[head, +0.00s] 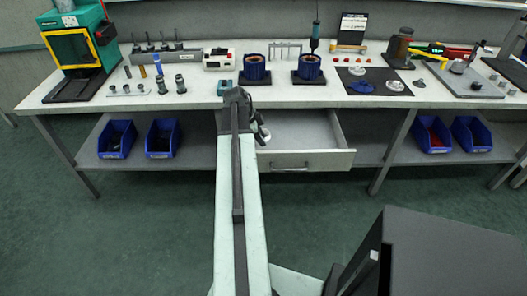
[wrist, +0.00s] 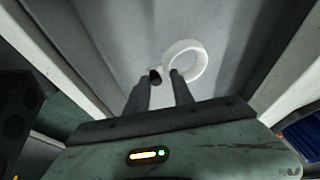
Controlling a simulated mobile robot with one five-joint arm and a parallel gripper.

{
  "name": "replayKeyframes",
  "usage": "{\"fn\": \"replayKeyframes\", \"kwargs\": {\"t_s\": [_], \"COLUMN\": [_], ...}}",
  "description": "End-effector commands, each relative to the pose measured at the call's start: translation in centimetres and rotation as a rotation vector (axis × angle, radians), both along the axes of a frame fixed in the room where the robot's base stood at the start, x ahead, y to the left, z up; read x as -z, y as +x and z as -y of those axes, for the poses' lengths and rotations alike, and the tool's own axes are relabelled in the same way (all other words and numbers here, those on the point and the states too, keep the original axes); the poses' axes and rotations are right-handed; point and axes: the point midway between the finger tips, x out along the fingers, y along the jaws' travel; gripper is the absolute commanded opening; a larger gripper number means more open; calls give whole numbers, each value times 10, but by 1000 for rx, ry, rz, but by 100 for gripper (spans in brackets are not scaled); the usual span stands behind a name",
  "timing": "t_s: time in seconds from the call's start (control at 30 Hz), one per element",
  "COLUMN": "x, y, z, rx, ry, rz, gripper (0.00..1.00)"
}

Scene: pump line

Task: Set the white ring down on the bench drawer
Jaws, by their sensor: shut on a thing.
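In the wrist view my gripper (wrist: 165,82) is shut on the white ring (wrist: 197,64), holding it by its near left edge between the fingertips. Behind the ring in that view are pale grey surfaces that look like the inside of the bench drawer (wrist: 110,25). In the head view the open bench drawer (head: 305,161) sticks out below the bench top, with a grey floor and a pale front with a handle. My arm reaches to the drawer's left side, and my gripper (head: 262,136) is mostly hidden there. I cannot tell whether the ring touches the drawer floor.
The bench top (head: 210,92) above holds blue-ringed pump housings (head: 255,70), a dark mat (head: 374,82) with small parts, and a green machine (head: 78,45). Blue bins (head: 117,138) stand on the lower shelf. The drawer's right part looks empty. A dark box-shaped thing (head: 450,255) fills the lower right.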

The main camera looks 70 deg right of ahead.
Motion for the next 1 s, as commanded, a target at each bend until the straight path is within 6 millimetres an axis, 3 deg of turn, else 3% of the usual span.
{"fn": "replayKeyframes", "kwargs": {"t_s": [0.03, 0.2, 0.4, 0.77, 0.8, 0.83, 0.87, 1.0], "x": [12, 13, 47, 48, 46, 46, 46, 46], "y": [0, 0, 1, 1, 1, 1, 1, 2], "z": [0, 0, 0, -1, -1, -1, -1, -1], "rx": [0, -1, -2, -2, -2, -2, -3, -3], "ry": [0, 0, 1, 1, 0, 0, 0, 0], "rz": [0, 0, -1, -1, 0, 0, -1, -1], "gripper": [0, 0, 0, 0, 37, 45, 51, 51]}}
